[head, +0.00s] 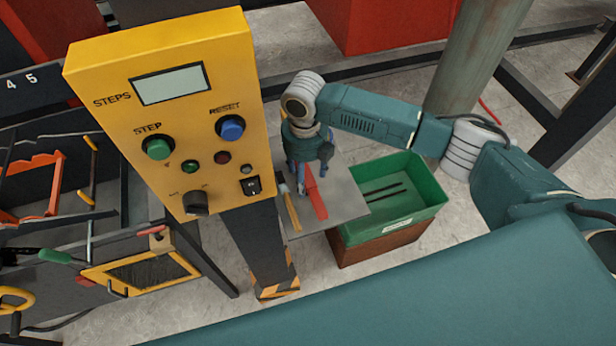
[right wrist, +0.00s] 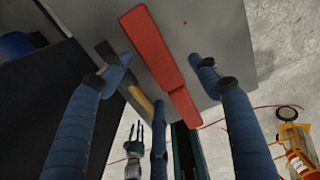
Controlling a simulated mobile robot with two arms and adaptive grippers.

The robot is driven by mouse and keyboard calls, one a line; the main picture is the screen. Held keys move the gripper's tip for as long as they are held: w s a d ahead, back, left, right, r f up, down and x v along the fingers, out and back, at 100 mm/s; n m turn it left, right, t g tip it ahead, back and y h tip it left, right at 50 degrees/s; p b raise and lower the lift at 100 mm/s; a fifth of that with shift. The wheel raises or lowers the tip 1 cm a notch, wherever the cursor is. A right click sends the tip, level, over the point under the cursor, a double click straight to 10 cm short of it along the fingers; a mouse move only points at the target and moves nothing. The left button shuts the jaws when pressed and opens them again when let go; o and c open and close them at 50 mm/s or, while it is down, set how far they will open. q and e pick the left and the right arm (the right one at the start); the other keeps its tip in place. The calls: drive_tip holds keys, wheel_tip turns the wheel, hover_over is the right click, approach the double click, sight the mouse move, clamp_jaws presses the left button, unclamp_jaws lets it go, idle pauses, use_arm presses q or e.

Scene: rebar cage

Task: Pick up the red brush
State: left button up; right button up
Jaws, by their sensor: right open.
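The red brush (head: 318,207) lies on a small grey plate (head: 347,207) beside the yellow control box. In the right wrist view the brush (right wrist: 152,48) shows a wide red body and a narrower red handle. My right gripper (head: 307,178) is open above the plate, over the brush's far part. In the right wrist view its blue fingers (right wrist: 164,70) are spread to either side of the brush, apart from it. A pronged shape (right wrist: 134,142) low in that view looks like my left gripper; it is too small to read. The head view does not show it.
A hammer with a wooden handle (head: 291,212) lies just left of the brush. The yellow control box (head: 170,110) stands close left of my right gripper. A green bin (head: 428,208) with dark rods stands right of the plate. A tool rack (head: 90,200) is at left.

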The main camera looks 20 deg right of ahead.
drive_tip(key=shift+f, duration=0.6)
use_arm(q)
drive_tip(key=shift+r, duration=0.15)
use_arm(e)
drive_tip(key=c, duration=1.3)
drive_tip(key=shift+r, duration=0.1)
drive_tip(key=shift+r, duration=0.6)
use_arm(q)
drive_tip(key=shift+w+f+b, duration=0.2)
drive_tip(key=shift+f+b, duration=2.05)
drive_tip(key=shift+f, duration=0.05)
use_arm(e)
drive_tip(key=shift+r, duration=9.35)
